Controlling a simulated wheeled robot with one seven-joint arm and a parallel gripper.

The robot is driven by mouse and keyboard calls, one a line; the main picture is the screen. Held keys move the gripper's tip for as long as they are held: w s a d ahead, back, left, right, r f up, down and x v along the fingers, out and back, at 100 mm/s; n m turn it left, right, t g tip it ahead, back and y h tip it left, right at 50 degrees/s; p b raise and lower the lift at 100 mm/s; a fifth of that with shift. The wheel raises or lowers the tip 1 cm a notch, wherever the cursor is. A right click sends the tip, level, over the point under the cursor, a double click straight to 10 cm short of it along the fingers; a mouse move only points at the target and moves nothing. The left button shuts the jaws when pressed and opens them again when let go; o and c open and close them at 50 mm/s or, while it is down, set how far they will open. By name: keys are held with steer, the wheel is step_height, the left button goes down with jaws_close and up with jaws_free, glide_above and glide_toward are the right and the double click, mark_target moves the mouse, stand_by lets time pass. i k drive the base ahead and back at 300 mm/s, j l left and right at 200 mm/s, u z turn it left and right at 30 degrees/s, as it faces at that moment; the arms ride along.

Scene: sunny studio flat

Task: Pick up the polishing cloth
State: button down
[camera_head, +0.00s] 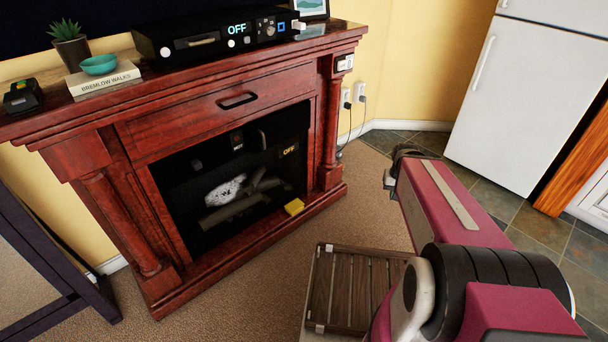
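A small yellow block-shaped item (294,207), which looks like the folded polishing cloth, lies on the base ledge of the red-brown wooden fireplace, in front of the right part of the firebox. Nothing covers it. My pink arm reaches in from the lower right, and its far end is to the right of the yellow item and clearly apart from it. I cannot make out my gripper's fingers in this view.
The fireplace (205,92) has a drawer handle, a dark firebox and posts at its sides. Its top bears a black device, a book, a bowl and a plant. A slatted wooden piece (346,290) sits low by my arm. Carpet (240,295) lies open in front. A white fridge (525,90) stands right.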

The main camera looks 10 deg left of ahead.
mark_target(295, 206)
steer(key=u, duration=1.2)
steer(key=k+l, duration=0.15)
steer(key=k, duration=0.3)
